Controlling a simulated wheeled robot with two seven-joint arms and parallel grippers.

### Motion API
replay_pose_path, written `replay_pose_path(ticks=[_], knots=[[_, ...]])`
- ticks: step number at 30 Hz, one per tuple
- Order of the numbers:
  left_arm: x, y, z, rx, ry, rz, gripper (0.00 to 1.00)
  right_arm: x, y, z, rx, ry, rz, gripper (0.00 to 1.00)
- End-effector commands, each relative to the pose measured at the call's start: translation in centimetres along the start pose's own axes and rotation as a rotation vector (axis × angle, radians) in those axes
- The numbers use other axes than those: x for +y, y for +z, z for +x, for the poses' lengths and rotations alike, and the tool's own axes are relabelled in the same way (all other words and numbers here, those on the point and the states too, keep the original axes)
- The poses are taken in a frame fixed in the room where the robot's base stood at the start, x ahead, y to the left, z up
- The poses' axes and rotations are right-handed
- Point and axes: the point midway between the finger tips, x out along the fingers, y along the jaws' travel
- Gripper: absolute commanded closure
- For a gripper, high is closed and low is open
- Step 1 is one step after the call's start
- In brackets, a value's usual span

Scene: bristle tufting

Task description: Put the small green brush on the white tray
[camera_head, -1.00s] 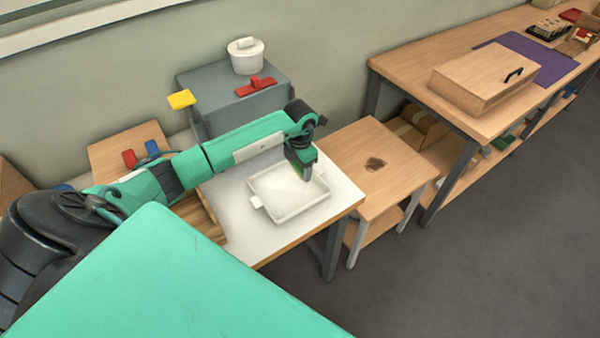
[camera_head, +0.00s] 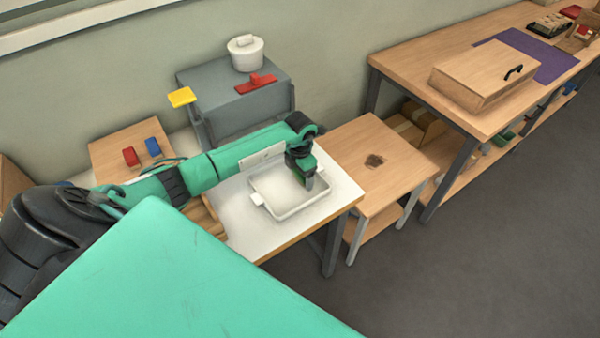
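The white tray (camera_head: 268,208) lies on a white table top at the middle of the head view. My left gripper (camera_head: 308,181) points down over the right part of the tray, inside its rim as seen from here. It seems shut on a small dark-green piece, the small green brush (camera_head: 309,184), at its fingertips. The brush is tiny and partly hidden by the fingers. I cannot tell whether it touches the tray floor. My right gripper is not in view.
A wooden stool (camera_head: 392,150) with a dark patch stands right of the table. Behind is a grey cabinet (camera_head: 225,105) with a white pot (camera_head: 245,55) and red brush (camera_head: 256,83). A wooden box (camera_head: 480,80) sits on the right bench. Red and blue blocks lie at left.

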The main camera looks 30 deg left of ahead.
Motion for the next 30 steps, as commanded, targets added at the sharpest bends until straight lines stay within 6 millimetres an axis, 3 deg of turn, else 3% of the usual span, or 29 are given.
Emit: replay_pose_path(ticks=[8, 21, 30], knots=[[0.1, 0.1, -0.8, -0.003, 0.001, 0.0, 0.17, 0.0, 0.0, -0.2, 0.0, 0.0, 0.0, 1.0], [0.1, 0.0, -9.5, -0.003, 0.003, 0.001, 0.17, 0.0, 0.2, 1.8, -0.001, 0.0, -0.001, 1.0], [0.0, 0.0, -12.3, -0.001, 0.0, 0.0, 0.17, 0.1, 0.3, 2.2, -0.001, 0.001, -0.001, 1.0]])
